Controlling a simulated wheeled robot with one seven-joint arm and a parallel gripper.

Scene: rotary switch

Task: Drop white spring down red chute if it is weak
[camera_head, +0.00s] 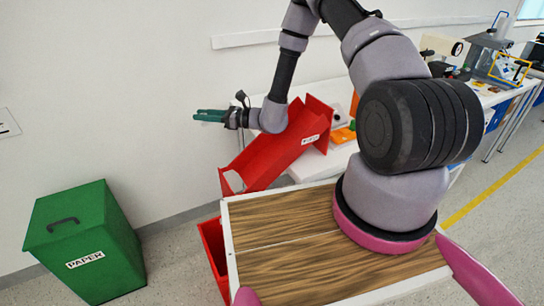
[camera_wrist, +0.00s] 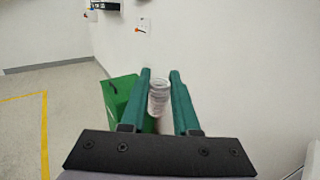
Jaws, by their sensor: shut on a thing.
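My gripper (camera_head: 208,116) has green fingers and is held out to the left of the red chute's upper part in the head view. The red chute (camera_head: 268,158) slopes down to the left from the white table and carries a small label. In the wrist view my gripper (camera_wrist: 160,76) is shut on the white spring (camera_wrist: 158,98), a pale coil between the two fingers. The spring cannot be made out in the head view.
A red bin (camera_head: 211,258) stands below the chute's lower end. A green bin marked PAPER (camera_head: 85,240) stands on the floor at the left and shows in the wrist view (camera_wrist: 116,92). The white table (camera_head: 322,160) holds orange parts. A wall is close behind.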

